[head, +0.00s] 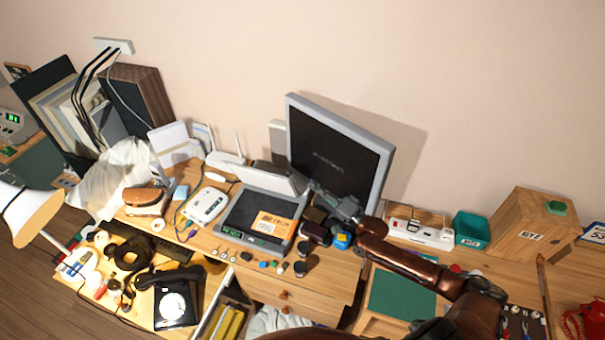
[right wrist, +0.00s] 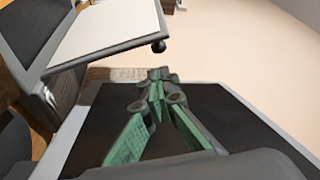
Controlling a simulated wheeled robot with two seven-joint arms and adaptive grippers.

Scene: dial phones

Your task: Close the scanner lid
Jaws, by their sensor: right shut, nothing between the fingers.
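The scanner (head: 245,212) sits on the wooden desk, with a dark bed and a grey frame. Its lid (head: 268,178) stands raised at the back edge, pale side toward the front. In the right wrist view the lid (right wrist: 100,32) is a pale tilted panel at upper left. An orange and white printed sheet (head: 277,223) lies at the bed's front right. My right gripper (head: 313,187) is shut and empty, just right of the raised lid and in front of the monitor. In the right wrist view its fingertips (right wrist: 159,74) are together, apart from the lid. My left gripper is out of view.
A grey monitor (head: 375,185) stands tilted close behind my right gripper. A white router (head: 224,160) is left of the lid. Small dark and coloured items (head: 301,269) lie in front of the scanner. A power strip (head: 420,232) and teal box (head: 471,230) are to the right.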

